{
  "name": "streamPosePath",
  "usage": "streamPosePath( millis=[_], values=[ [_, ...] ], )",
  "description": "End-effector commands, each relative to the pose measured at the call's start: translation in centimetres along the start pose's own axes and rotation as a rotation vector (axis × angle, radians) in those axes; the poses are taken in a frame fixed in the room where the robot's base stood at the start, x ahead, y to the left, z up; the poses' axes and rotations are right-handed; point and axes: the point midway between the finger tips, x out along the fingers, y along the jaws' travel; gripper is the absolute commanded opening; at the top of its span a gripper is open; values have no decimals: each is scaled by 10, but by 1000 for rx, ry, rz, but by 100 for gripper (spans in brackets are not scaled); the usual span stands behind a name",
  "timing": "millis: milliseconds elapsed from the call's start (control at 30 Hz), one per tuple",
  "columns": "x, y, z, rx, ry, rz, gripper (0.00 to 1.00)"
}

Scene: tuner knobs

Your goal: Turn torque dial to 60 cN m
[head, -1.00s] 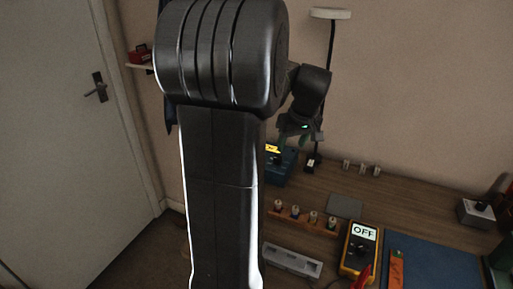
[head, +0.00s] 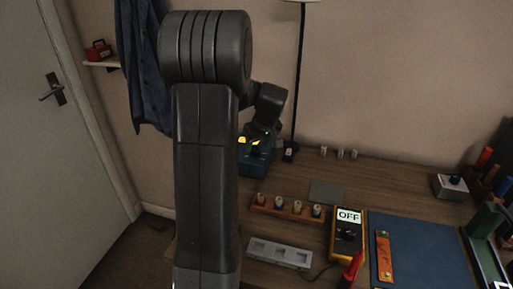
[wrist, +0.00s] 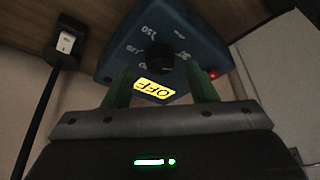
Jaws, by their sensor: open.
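A blue box (wrist: 185,28) with a black round knob (wrist: 158,57) fills the top of the wrist view.
A lamp pole (head: 299,80) stands just right of the box. A rack of small pegs (head: 287,209), a grey tray (head: 279,253), a yellow meter reading OFF (head: 348,232) and a blue mat (head: 420,250) lie nearer. A grey knob box (head: 451,187) stands right.

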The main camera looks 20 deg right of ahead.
Motion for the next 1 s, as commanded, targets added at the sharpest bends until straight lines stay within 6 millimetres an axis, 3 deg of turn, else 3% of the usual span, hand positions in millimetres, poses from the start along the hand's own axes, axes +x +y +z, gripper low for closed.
streamPosePath(
  millis=[200, 500, 733, 1000],
  values=[
    [19, 0, 0, -1, -1, -1, 52],
    [21, 0, 0, -1, 0, 0, 52],
    [21, 0, 0, -1, 0, 0, 9],
    [21, 0, 0, 15, 0, 8, 7]
  ],
)
